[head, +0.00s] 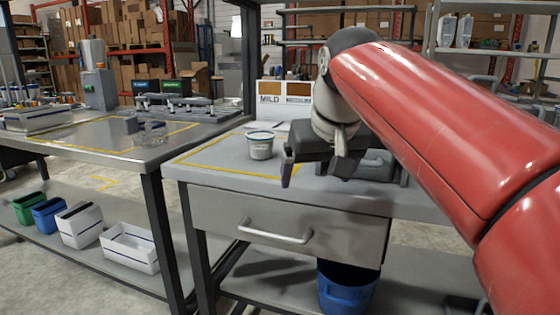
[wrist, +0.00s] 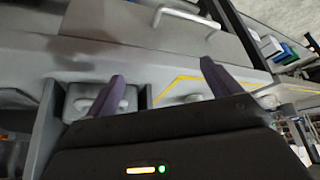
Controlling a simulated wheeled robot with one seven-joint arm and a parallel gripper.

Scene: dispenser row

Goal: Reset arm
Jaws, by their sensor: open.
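My red arm reaches in from the right in the head view. My gripper (head: 316,172) hangs above the front part of the grey workbench (head: 220,165), to the right of a small lidded tub (head: 260,147). Its two dark fingers are spread apart with nothing between them. In the wrist view my gripper (wrist: 162,74) also shows two separate purple-grey fingers with an empty gap, over the bench's front edge and drawer side. The tub stands upright, apart from the fingers.
The bench has a closed drawer (head: 285,222) with a bar handle. A blue bin (head: 346,294) stands beneath. A second table (head: 110,146) stands to the left, with several bins on its lower shelf.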

